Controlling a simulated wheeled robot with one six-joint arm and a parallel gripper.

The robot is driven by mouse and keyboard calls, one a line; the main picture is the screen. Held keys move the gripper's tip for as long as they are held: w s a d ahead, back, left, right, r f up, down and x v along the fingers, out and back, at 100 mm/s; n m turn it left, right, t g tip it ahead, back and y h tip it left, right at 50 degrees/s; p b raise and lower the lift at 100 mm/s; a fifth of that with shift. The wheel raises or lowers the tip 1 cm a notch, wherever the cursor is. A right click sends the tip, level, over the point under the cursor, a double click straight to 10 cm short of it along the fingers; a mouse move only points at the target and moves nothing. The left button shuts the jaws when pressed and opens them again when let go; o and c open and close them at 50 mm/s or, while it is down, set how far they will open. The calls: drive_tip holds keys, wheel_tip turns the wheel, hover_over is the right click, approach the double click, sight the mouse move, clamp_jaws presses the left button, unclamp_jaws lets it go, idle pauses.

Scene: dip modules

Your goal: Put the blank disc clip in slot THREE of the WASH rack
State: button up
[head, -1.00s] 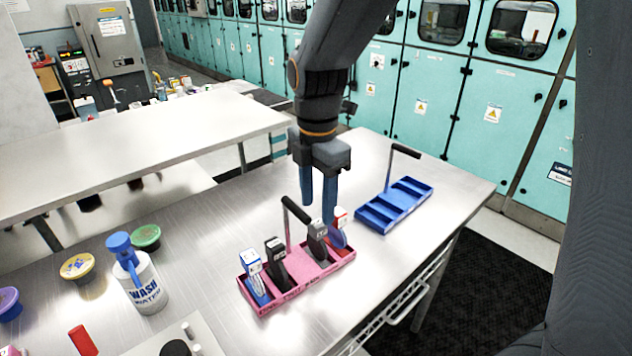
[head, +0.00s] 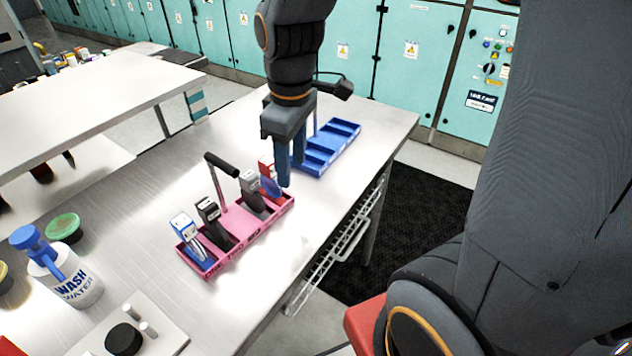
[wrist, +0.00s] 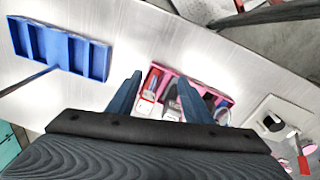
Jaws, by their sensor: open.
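A pink rack (head: 245,238) stands on the steel table with clips upright in its compartments. They are a white-and-blue clip (head: 183,230), a black clip (head: 209,212), a grey clip (head: 250,187) and a red-and-white clip (head: 267,168) at the far end. Which is the blank disc clip I cannot tell. A blue rack (head: 335,148) farther back looks empty; neither rack's name is readable. My gripper (head: 290,172) is open and empty, pointing down by the pink rack's far end. Its finger partly hides the red-and-white clip. In the wrist view, that clip (wrist: 146,104) shows between the fingers.
Each rack has an upright post with a dark handle, the pink rack's (head: 221,165) near my gripper. A WASH WATER bottle (head: 72,282) and a green-topped tub (head: 63,228) stand left. A white plate with a black knob (head: 124,339) lies in front. Table right of the pink rack is clear.

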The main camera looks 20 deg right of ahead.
drive_tip(key=s+d+f+m, duration=0.4)
drive_tip(key=m, duration=0.5)
drive_tip(key=shift+f+t, duration=0.2)
drive_tip(key=shift+t, duration=0.2)
wheel_tip(320, 180, down, 3)
drive_tip(key=shift+r+b, duration=0.1)
drive_tip(key=shift+b, duration=1.1)
drive_tip(key=shift+r, duration=0.1)
